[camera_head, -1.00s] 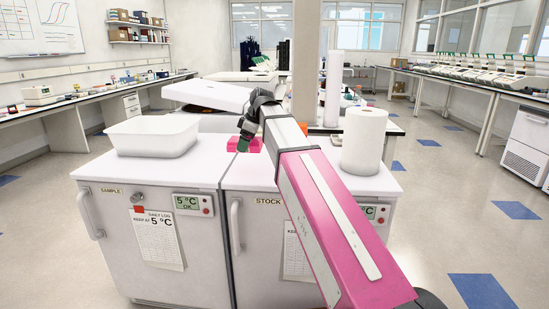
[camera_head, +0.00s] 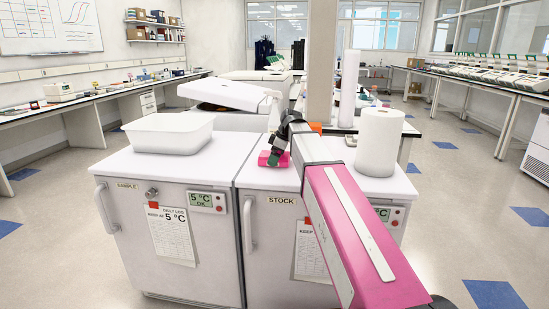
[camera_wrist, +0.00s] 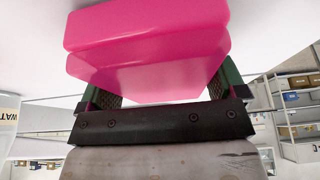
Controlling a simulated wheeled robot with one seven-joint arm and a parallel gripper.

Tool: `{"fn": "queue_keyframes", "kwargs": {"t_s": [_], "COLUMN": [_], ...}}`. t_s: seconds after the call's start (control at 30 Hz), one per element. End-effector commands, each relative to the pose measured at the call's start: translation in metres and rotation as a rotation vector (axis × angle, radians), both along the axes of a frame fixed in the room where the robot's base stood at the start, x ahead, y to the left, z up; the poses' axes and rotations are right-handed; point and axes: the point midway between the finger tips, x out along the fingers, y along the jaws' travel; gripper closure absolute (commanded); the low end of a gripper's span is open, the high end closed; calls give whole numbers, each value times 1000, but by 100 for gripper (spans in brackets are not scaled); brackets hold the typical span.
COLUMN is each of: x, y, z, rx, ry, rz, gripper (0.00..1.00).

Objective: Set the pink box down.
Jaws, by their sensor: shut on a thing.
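The pink box (camera_head: 273,159) is at the top of the STOCK fridge (camera_head: 283,178), near its left side and the seam with the SAMPLE fridge. My gripper (camera_head: 279,155) is shut on it from above. In the wrist view the pink box (camera_wrist: 150,45) fills the upper middle, between the green-edged fingers of my gripper (camera_wrist: 158,90). I cannot tell whether the box's underside touches the fridge top or hangs just above it.
A white tub (camera_head: 172,135) stands on the SAMPLE fridge (camera_head: 130,160) to the left. A white paper roll (camera_head: 379,143) stands at the right of the STOCK top. A white lidded device (camera_head: 228,96) is behind. The front of the STOCK top is clear.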

Motion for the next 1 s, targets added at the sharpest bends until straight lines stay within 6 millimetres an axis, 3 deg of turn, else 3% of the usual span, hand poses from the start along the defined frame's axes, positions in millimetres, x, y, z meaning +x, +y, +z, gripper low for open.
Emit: {"fn": "queue_keyframes", "kwargs": {"t_s": [0.33,0.37,0.4,0.73,1.0], "x": [0,0,0,0,-2], "y": [0,0,0,-1,-18], "z": [-3,-3,-3,4,43], "rx": [0,0,0,0,1], "ry": [0,-1,-1,-1,-3], "rz": [0,0,0,0,-2], "gripper": [36,3,0,0,0]}}
